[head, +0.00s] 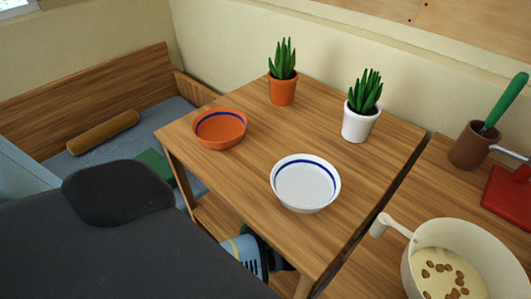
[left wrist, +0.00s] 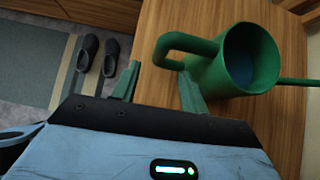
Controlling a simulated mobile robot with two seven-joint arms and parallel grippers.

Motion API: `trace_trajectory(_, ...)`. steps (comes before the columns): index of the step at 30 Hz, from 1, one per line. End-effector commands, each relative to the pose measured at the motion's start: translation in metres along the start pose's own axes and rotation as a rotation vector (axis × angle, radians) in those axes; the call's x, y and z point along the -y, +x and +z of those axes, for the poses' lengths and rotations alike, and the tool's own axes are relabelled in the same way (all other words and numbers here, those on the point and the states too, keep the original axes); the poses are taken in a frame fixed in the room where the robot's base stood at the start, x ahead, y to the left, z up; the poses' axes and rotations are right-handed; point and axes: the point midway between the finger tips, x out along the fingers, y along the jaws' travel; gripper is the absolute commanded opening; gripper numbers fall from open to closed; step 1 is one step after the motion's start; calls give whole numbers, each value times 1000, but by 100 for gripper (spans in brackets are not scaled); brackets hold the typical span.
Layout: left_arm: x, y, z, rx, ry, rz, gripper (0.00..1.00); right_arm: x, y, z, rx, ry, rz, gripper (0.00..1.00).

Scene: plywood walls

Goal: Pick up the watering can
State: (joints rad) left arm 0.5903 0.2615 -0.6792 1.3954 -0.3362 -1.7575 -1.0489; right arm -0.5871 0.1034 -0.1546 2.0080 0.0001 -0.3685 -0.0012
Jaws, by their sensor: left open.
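The green watering can (left wrist: 235,62) stands on a wooden surface in the left wrist view, with its open top facing the camera. Its handle (left wrist: 185,42) loops out to the left and its spout (left wrist: 299,81) points right. My left gripper (left wrist: 158,72) is open, with one green finger left of the handle's end and the other beside the can's body. The handle's end appears between the fingertips; I cannot tell whether they touch. I do not make out the can in the head view. My right gripper is not in view.
In the head view, a wooden table (head: 240,180) holds an orange bowl (head: 220,128), a white bowl (head: 305,184) and two potted plants (head: 282,88) (head: 360,122). A pot of food (head: 445,270) stands at right. Dark slippers (left wrist: 88,53) lie on the floor.

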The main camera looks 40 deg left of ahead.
Motion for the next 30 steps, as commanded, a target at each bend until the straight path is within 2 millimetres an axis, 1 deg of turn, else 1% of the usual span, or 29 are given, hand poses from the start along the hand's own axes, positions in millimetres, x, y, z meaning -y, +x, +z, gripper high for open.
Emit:
trace_trajectory(3,5,0,7,32,17,11,44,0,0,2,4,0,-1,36)
trace_trajectory(8,5,0,8,36,20,14,44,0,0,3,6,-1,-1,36)
trace_trajectory(11,4,6,8,35,19,14,44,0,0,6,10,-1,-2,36)
trace_trajectory(16,3,24,7,35,19,15,44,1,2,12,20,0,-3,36)
trace_trajectory(22,3,28,7,33,17,13,44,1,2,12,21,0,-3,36)
trace_trajectory(30,-2,64,0,34,19,15,44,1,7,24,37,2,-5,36)
